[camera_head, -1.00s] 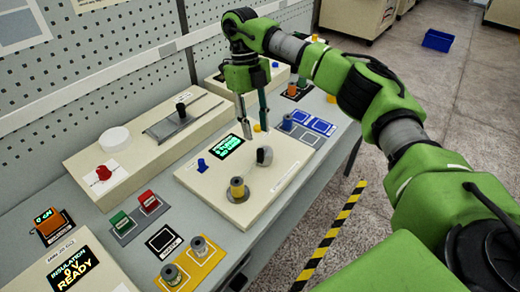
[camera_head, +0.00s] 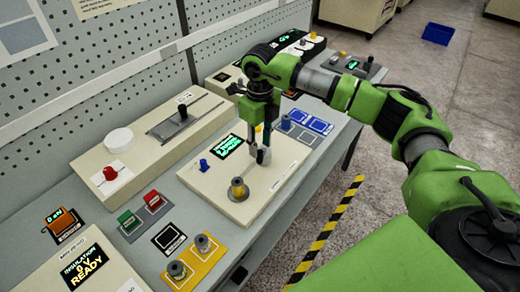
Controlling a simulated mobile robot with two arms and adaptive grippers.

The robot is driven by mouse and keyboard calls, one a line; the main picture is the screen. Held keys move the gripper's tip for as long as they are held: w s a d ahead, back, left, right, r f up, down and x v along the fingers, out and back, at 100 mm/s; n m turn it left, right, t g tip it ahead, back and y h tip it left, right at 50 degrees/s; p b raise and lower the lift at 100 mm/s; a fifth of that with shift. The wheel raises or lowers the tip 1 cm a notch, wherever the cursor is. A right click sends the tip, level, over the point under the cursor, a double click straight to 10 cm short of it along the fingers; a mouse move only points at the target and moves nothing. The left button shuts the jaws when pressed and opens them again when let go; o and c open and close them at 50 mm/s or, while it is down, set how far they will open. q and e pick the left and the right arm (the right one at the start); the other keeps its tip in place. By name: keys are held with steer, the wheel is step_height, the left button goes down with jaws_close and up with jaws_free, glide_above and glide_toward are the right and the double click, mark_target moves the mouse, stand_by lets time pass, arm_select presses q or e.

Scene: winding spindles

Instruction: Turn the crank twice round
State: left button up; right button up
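A beige winding board (camera_head: 205,180) lies on the bench. A grey crank knob (camera_head: 264,157) stands near its middle. A spindle with a yellow spool (camera_head: 238,190) stands nearer to me on the same board. My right gripper (camera_head: 259,147) points straight down at the crank knob. Its two fingers are apart, with the tips at or just above the knob; whether they touch it I cannot tell. My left gripper is out of view.
A small lit display (camera_head: 227,147) and a blue knob (camera_head: 203,165) sit on the board. A beige slider box (camera_head: 140,150) stands behind. A yellow tray (camera_head: 196,258) with spools lies in front. Blue-outlined pads (camera_head: 314,122) lie to the right.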

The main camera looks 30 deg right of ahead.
mark_target(259, 152)
steer(key=shift+f+p, duration=0.55)
steer(key=shift+f, duration=1.8)
jaws_close()
steer(key=shift+w, duration=0.1)
